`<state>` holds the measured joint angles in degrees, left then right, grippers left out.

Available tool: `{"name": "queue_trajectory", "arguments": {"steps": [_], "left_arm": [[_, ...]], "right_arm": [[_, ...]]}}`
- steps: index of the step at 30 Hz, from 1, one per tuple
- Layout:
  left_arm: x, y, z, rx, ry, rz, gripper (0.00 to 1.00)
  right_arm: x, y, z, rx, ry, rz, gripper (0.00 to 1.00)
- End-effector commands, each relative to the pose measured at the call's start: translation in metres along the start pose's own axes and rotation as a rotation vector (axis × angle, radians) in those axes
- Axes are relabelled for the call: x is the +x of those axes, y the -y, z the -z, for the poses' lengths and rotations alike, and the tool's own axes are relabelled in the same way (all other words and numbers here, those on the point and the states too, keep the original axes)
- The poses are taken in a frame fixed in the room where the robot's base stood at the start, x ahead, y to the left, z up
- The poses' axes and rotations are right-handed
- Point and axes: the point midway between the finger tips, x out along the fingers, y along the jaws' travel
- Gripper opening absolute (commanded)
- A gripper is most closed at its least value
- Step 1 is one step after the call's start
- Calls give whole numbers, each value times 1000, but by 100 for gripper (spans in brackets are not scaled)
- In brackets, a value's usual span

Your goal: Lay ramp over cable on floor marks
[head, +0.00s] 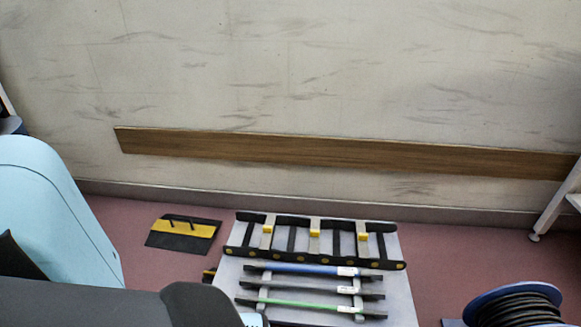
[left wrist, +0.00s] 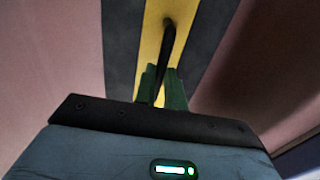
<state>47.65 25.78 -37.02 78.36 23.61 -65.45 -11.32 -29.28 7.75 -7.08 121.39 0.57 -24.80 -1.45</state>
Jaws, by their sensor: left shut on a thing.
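In the left wrist view, my left gripper (left wrist: 162,88) is shut on the black handle (left wrist: 168,38) of a black ramp with a yellow stripe (left wrist: 150,48). Pink floor shows on both sides of this ramp; whether it touches the floor I cannot tell. In the head view, my left arm comes in low and hides its gripper. A small black and yellow piece (head: 208,274) shows beside the arm, mostly hidden. Another black ramp with a yellow band and dark handles (head: 183,236) lies on the floor near the wall. No cable run or floor marks can be made out. My right gripper is not in view.
A grey board (head: 226,275) carries a black rack (head: 318,253) and several blue, grey and green bars. A cable reel (head: 515,303) stands at the lower right. A white shelf frame (head: 556,205) is at the right. Pink floor (head: 450,250) is clear between board and reel.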

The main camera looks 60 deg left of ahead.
Motion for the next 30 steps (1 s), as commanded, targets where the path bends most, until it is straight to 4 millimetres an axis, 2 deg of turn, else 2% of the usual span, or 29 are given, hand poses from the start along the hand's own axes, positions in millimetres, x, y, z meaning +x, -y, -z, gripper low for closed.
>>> {"name": "queue_trajectory", "arguments": {"steps": [3,15,29,30], "left_arm": [[1,2,11,0,-4,1,0],[34,2,9,0,-3,1,0],[37,2,9,-1,-4,1,0],[38,1,8,0,-1,0,15]], "right_arm": [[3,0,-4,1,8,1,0],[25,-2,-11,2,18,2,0],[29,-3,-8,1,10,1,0],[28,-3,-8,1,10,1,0]]}}
